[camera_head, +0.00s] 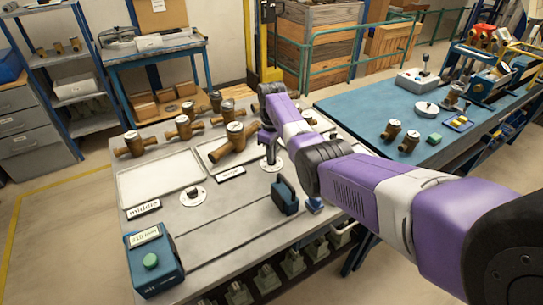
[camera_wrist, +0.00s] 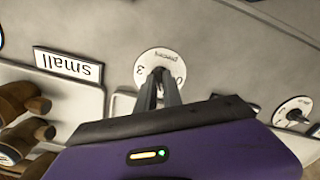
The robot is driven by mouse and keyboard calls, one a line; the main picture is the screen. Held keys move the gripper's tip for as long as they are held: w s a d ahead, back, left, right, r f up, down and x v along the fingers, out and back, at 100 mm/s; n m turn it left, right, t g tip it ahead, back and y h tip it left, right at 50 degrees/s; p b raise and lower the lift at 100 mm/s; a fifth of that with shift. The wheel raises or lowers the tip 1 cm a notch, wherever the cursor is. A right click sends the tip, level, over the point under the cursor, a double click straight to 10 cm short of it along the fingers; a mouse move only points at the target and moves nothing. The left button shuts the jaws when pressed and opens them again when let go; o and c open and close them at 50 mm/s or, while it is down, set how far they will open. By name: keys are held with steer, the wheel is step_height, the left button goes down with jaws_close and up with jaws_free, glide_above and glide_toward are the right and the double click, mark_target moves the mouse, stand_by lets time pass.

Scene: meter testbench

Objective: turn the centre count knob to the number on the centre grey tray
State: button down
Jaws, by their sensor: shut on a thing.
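The centre count knob's round white dial (camera_head: 278,168) lies on the bench front of the centre grey tray (camera_head: 205,153). One large brass meter (camera_head: 235,141) lies on that tray. My gripper (camera_head: 271,158) points down over the dial. In the wrist view my gripper (camera_wrist: 160,76) has its fingers together at the middle of the dial (camera_wrist: 146,62), shut on the knob. The fingers hide most of the knob. A 3 shows to their left and a 0 to their right; the small word on the dial is hard to read.
The left grey tray (camera_head: 150,178) is empty, with a "middle" sign (camera_head: 144,209) and a second dial (camera_head: 193,196). A "small" sign (camera_wrist: 68,66) shows in the wrist view. A blue box (camera_head: 154,260) and a dark blue block (camera_head: 285,196) stand in front.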

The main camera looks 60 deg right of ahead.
stand_by(0.3)
steer(key=c, duration=1.5)
jaws_free()
step_height(320, 180, up, 8)
steer(key=shift+f+b, duration=0.1)
steer(key=shift+b, duration=0.45)
